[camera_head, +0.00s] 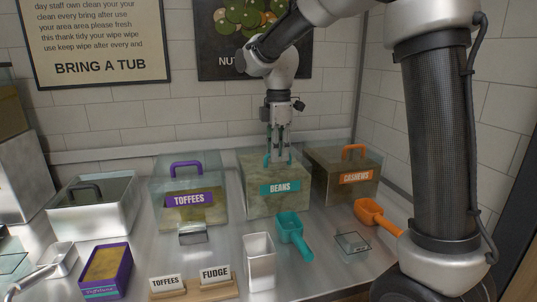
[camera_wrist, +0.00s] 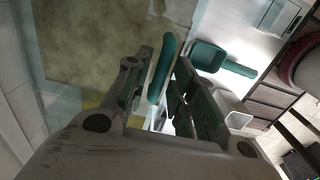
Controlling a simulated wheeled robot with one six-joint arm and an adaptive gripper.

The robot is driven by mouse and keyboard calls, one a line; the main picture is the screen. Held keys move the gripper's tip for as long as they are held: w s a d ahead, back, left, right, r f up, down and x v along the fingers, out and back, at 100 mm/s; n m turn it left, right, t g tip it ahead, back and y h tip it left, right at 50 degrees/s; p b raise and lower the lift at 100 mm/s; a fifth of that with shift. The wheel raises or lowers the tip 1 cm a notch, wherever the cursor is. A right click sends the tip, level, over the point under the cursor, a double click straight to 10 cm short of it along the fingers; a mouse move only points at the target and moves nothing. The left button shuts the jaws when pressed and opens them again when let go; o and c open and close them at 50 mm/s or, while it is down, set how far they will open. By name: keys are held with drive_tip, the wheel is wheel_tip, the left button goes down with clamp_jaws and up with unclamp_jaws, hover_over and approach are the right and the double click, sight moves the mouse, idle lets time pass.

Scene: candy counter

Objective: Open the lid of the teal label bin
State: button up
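The teal label bin (camera_head: 262,199) is a clear-sided box with a teal BEANS label (camera_head: 279,188), at the middle back of the counter. Its lid looks closed. The lid's teal handle (camera_wrist: 162,68) shows between my fingers in the wrist view, and parts of it show beside the fingers in the head view. My gripper (camera_head: 278,154) points down over the lid. Its fingers (camera_wrist: 163,78) stand on either side of the handle, apart, with small gaps visible. The fingers hide part of the handle in the head view.
A purple-label TOFFEES bin (camera_head: 187,218) stands left and an orange-label CASHEWS bin (camera_head: 345,193) right, close by. The tiled wall is close behind.

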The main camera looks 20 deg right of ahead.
drive_tip(key=c, duration=0.5)
drive_tip(key=shift+o, duration=0.3)
drive_tip(key=shift+w+r, duration=0.25)
drive_tip(key=shift+r, duration=0.55)
drive_tip(key=shift+w+r, duration=0.25)
drive_tip(key=shift+r, duration=0.5)
drive_tip(key=shift+w+r, duration=0.25)
drive_tip(key=shift+r, duration=0.55)
drive_tip(key=shift+c, duration=0.2)
drive_tip(key=shift+w+r, duration=0.65)
drive_tip(key=shift+r, duration=0.35)
drive_tip(key=shift+w+r, duration=0.65)
drive_tip(key=shift+r, duration=0.3)
drive_tip(key=shift+w+r, duration=1.75)
drive_tip(key=shift+w, duration=0.05)
